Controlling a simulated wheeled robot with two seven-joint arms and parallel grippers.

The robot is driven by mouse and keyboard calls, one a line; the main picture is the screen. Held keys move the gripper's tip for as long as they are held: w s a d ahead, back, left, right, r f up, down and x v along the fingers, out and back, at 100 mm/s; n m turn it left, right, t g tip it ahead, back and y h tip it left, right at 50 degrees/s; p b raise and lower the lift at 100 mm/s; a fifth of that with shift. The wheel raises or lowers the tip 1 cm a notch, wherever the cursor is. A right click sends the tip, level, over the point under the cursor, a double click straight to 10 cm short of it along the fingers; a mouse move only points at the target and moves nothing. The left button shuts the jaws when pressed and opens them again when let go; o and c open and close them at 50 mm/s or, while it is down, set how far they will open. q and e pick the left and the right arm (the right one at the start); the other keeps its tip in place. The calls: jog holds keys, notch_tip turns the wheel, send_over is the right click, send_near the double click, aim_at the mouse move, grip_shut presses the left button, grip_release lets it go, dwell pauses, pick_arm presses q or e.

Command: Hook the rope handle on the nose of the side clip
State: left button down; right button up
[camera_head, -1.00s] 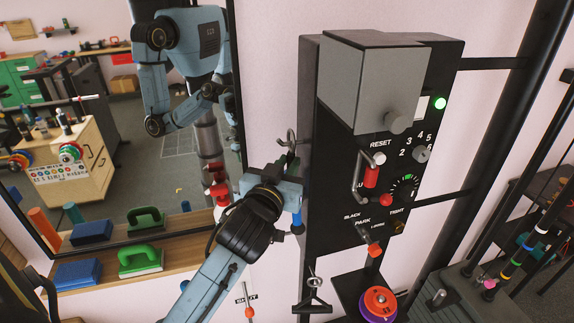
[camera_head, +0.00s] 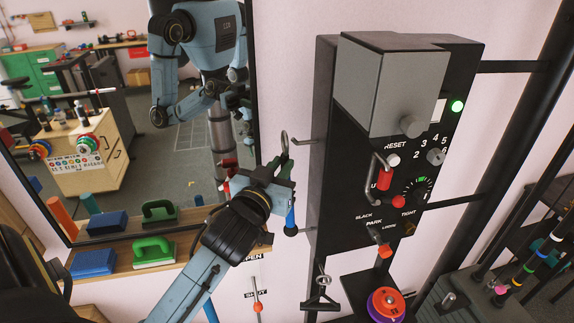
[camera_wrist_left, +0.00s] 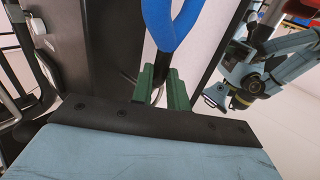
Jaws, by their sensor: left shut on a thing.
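My left gripper (camera_head: 284,163) is shut on the rope handle, its green fingertips closed just below a metal ring (camera_head: 284,139). The handle's blue grip (camera_head: 291,214) with a black end hangs below the fingers. In the left wrist view the green fingers (camera_wrist_left: 158,88) hold the handle's black part, and its blue grip (camera_wrist_left: 172,32) curves above. A thin metal clip (camera_head: 308,140) sticks out from the left side of the black panel box, to the right of the ring. The ring and clip look apart. My right gripper is not in view.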

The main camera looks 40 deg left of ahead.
pick_arm(q)
jog(key=shift+s+a+r, duration=0.1)
jog(key=shift+s+a, duration=0.9)
jog(key=shift+s, duration=0.25)
jog(key=shift+s+a+f, duration=0.35)
jog(key=shift+s+a, duration=0.2)
jog(key=shift+s, duration=0.1)
jog(key=shift+s+a+f, duration=0.3)
jog(key=shift+s+a, duration=0.25)
jog(key=shift+s, duration=0.05)
jog(key=shift+s+a+f, duration=0.35)
jog(key=shift+s+a, duration=0.2)
jog(key=shift+s, duration=0.1)
jog(key=shift+d, duration=0.1)
